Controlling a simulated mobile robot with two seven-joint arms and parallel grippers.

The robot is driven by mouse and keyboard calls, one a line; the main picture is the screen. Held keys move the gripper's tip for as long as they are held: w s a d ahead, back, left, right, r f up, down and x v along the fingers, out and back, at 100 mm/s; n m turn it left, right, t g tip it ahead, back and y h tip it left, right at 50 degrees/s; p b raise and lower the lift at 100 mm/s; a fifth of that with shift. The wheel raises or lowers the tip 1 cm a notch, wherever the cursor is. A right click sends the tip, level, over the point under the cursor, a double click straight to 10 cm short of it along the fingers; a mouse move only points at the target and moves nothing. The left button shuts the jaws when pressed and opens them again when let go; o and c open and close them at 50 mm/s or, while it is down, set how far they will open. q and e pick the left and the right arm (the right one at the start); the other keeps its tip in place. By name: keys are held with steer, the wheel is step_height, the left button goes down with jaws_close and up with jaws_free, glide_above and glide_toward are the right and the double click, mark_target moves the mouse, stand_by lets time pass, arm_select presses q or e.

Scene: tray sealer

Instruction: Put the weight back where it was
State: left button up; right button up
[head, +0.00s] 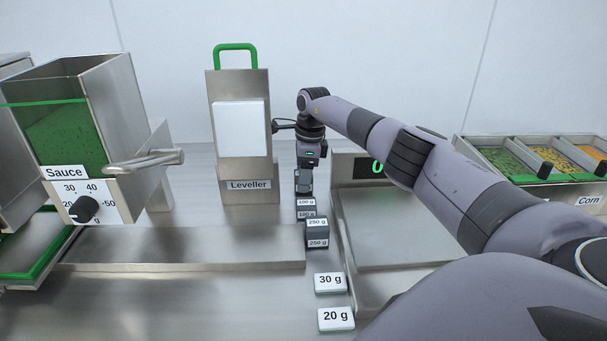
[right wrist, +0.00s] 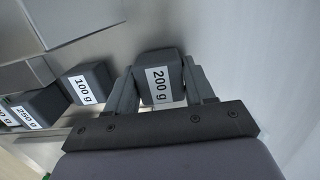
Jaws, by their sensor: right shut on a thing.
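My right gripper (head: 304,183) points down behind the row of weights, between the leveller and the scale. In the right wrist view it is shut on a dark grey weight with a white 200 g label (right wrist: 160,77), one finger on each side. I cannot tell whether this weight touches the counter. In the head view the gripper largely hides it. The 100 g weight (head: 306,209) stands just in front of it, then the 250 g weight (head: 317,235); they also show in the right wrist view, the 100 g (right wrist: 86,83) beside the held weight. My left gripper is out of view.
The leveller (head: 240,180) stands left of the gripper, the scale (head: 395,235) right. A sauce dispenser (head: 118,98) is at the left, and bins with a Corn label (head: 590,200) at the right.

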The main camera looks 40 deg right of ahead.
steer(key=o, duration=1.4)
steer(key=c, duration=0.3)
steer(key=shift+c, duration=0.2)
step_height(320, 180, up, 6)
steer(key=p, duration=0.5)
steer(key=shift+r+p, duration=0.55)
steer(key=shift+p, duration=0.05)
steer(key=shift+f, duration=0.1)
